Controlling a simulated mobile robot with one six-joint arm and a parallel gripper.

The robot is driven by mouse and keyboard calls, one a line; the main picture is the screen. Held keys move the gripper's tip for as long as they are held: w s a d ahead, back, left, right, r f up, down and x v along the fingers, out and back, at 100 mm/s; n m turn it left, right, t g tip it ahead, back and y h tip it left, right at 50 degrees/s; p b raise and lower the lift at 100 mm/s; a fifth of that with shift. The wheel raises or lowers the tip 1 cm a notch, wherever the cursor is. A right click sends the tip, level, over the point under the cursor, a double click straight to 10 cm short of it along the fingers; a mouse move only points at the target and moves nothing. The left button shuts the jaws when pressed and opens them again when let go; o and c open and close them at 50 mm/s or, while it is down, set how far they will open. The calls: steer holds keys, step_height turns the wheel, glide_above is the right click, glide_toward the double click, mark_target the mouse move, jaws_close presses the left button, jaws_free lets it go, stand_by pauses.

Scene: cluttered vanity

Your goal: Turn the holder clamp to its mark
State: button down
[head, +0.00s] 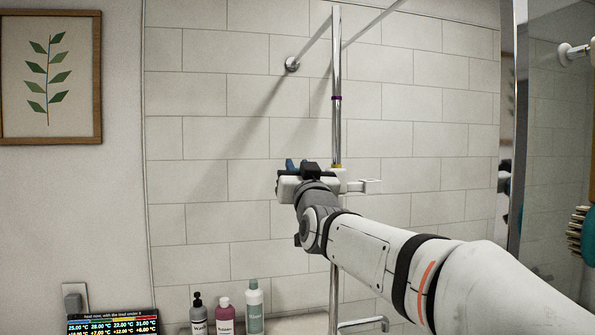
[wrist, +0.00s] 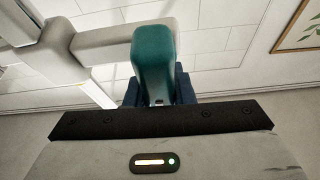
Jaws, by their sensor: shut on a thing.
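The pale holder clamp (head: 340,181) sits on a vertical chrome rail (head: 337,60) in the head view, with a light bracket (head: 370,186) sticking out to the right. In the wrist view the clamp's grey arm (wrist: 105,42) runs to a teal handle (wrist: 154,50). My gripper (head: 293,165) is at the clamp's left side; in the wrist view its dark blue fingers flank the teal handle and are shut on it. A purple ring (head: 337,98) circles the rail higher up, and a yellow band (head: 337,166) lies just above the clamp. My gripper hides part of the clamp.
Several bottles, including a pink one (head: 224,314), stand below left beside a small display (head: 112,324). A glass panel edge (head: 518,130) and a teal brush (head: 580,232) are at the right. The tiled wall is close behind the rail.

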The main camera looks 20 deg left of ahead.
steer(key=shift+w+d+m+t+h, duration=0.1)
steer(key=shift+d+m+t+h, duration=0.2)
steer(key=shift+m, duration=0.6)
steer(key=shift+w+a+m+t+h, duration=0.1)
steer(key=shift+m+h, duration=0.3)
steer(key=shift+m, duration=0.5)
steer(key=c, duration=1.2)
jaws_free()
steer(key=shift+c, duration=0.2)
steer(key=b+v, duration=0.3)
steer(key=v, duration=0.5)
